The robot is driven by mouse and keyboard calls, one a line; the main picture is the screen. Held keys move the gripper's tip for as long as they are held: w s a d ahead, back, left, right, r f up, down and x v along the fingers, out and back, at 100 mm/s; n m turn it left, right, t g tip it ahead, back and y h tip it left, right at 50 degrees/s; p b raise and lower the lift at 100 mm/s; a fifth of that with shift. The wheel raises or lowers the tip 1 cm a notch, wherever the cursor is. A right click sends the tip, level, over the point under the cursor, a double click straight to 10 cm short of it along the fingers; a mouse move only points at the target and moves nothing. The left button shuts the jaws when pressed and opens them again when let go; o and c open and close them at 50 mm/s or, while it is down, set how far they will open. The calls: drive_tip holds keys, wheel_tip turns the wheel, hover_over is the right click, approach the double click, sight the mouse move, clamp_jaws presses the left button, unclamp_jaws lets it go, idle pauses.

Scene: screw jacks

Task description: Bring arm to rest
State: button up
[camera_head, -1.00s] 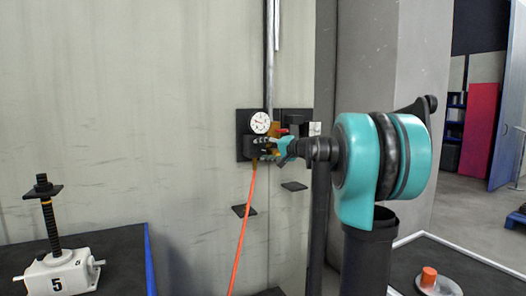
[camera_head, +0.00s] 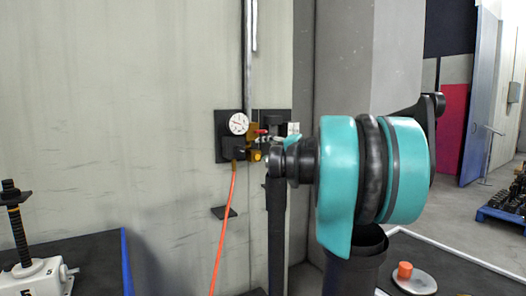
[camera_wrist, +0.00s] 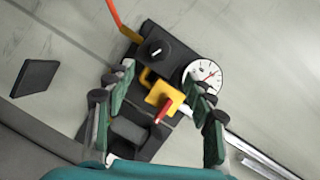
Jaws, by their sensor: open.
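My arm, teal and black, fills the middle right of the head view. In the wrist view my gripper (camera_wrist: 160,80) is open, its two green-and-grey fingers apart with nothing held between them. Beyond the fingers is a black wall panel with a round white gauge (camera_wrist: 204,76), a yellow fitting (camera_wrist: 163,97), a red lever (camera_wrist: 165,110) and a black knob (camera_wrist: 156,50). The gauge also shows in the head view (camera_head: 238,123). There the gripper is mostly hidden behind my arm, in front of the panel. I cannot tell whether the fingers touch the fittings.
An orange hose (camera_head: 225,225) hangs from the panel beside a vertical pipe (camera_head: 250,60). A white screw jack (camera_head: 30,277) stands on a dark bench (camera_head: 95,262) at left. An orange-capped part (camera_head: 405,272) sits at right. Open floor (camera_head: 455,215) lies at far right.

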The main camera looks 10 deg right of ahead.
drive_tip(key=s+a+f+n+g+h, duration=0.1)
drive_tip(key=s+a+f+g, duration=0.3)
drive_tip(key=f, duration=0.6)
drive_tip(key=s+a+f+n+h, duration=0.1)
drive_tip(key=s+a+f+h, duration=0.1)
drive_tip(key=s+f, duration=0.55)
drive_tip(key=s+a+f+n+g+h, duration=0.1)
drive_tip(key=s+a+f+n+g, duration=0.2)
drive_tip(key=f, duration=0.8)
drive_tip(key=s+d+f+h, duration=0.2)
drive_tip(key=s+f+h, duration=0.1)
drive_tip(key=s+f, duration=0.5)
drive_tip(key=s+d+f+n+g+h, duration=0.1)
drive_tip(key=s+d+f+h, duration=0.2)
drive_tip(key=s+f, duration=0.6)
drive_tip(key=shift+s+d+f+g, duration=0.15)
drive_tip(key=shift+s+f+g, duration=0.15)
drive_tip(key=shift+s, duration=0.25)
drive_tip(key=shift+r, duration=0.1)
